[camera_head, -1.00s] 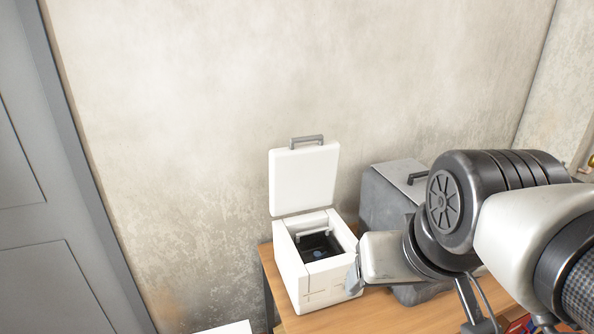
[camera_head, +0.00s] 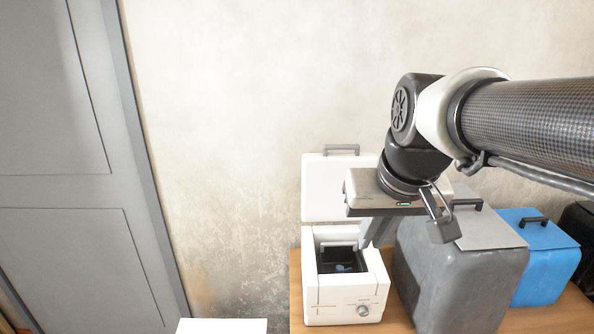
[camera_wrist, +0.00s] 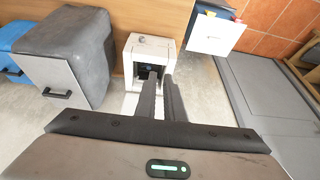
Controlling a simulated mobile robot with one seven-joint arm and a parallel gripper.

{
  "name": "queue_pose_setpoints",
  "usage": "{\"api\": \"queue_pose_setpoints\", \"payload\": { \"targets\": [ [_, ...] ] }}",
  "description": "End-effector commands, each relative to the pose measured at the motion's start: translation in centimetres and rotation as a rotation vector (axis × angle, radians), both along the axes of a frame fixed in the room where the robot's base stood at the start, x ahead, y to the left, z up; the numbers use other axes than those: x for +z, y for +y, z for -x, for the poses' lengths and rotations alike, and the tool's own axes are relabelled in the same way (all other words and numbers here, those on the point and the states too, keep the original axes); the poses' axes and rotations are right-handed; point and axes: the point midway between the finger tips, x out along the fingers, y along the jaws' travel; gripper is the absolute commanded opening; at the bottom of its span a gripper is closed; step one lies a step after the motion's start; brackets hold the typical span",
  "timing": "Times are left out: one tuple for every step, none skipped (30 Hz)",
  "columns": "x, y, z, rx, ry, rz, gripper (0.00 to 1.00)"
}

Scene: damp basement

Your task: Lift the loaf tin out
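The loaf tin (camera_head: 330,266) is a dark pan inside the open white bread machine (camera_head: 318,298). A light handle bar (camera_head: 338,244) spans its top, and something small and bluish shows inside. In the wrist view the dark opening of the machine (camera_wrist: 137,50) is partly hidden behind my fingers. My gripper (camera_head: 366,243) points down at the right rear edge of the machine's opening. In the wrist view its two dark fingers (camera_wrist: 160,76) stand a narrow gap apart, with nothing visible held between them. I cannot tell whether the fingertips touch the machine.
The machine's raised lid (camera_head: 330,185) stands behind the opening. A grey covered box (camera_head: 465,285) stands close on the right, with a blue one (camera_head: 545,260) beyond it. The wooden table (camera_head: 400,318) is narrow in front. A white surface (camera_head: 222,326) lies lower left.

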Motion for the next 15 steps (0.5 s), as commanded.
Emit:
{"api": "queue_pose_setpoints", "payload": {
  "targets": [
    [-1.0, 0.1, -2.2, 0.003, 0.019, -0.005, 0.09],
    [-1.3, 0.1, -3.5, 0.006, 0.027, -0.008, 0.09],
    [-1.7, 0.2, -5.2, 0.011, 0.036, -0.012, 0.09],
    [-2.2, 0.2, -6.6, 0.014, 0.045, -0.016, 0.09],
    [-2.7, 0.2, -7.9, 0.016, 0.053, -0.021, 0.09],
    [-3.5, 0.3, -9.8, 0.021, 0.064, -0.026, 0.09],
    [-4.1, 0.3, -11.1, 0.024, 0.073, -0.031, 0.09],
    [-4.9, 0.3, -12.5, 0.027, 0.082, -0.035, 0.09],
    [-6.0, 0.4, -14.3, 0.032, 0.093, -0.042, 0.09],
    [-6.8, 0.4, -15.6, 0.035, 0.101, -0.048, 0.09],
    [-7.8, 0.4, -16.9, 0.037, 0.109, -0.053, 0.09],
    [-9.1, 0.4, -18.7, 0.041, 0.119, -0.059, 0.09],
    [-10.2, 0.4, -19.9, 0.044, 0.127, -0.064, 0.09],
    [-11.2, 0.3, -21.0, 0.047, 0.133, -0.070, 0.09],
    [-12.6, 0.3, -22.5, 0.048, 0.143, -0.078, 0.09]
  ]
}}
